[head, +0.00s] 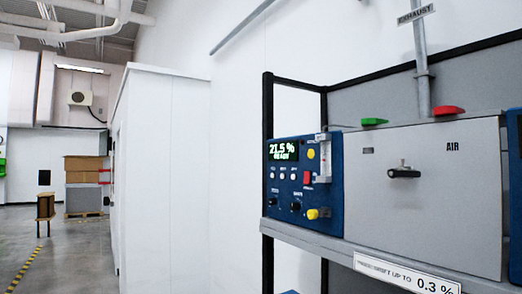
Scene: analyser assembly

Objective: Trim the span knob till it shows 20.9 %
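The blue analyser (334,200) stands on a grey shelf at the right of the head view. Its green-lit display (283,150) appears to read 21.5 %, with a smaller line below too blurred to read. Two small black knobs sit low on its front, a left knob (272,202) and a right knob (295,207). Their labels are too small to read, so I cannot tell which is the span knob. My gripper is not in view.
A yellow knob (313,213) sits beside the black knobs, with a red part (307,178) and a clear flow tube (323,160) above. A grey box marked AIR (430,210) adjoins on the right.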

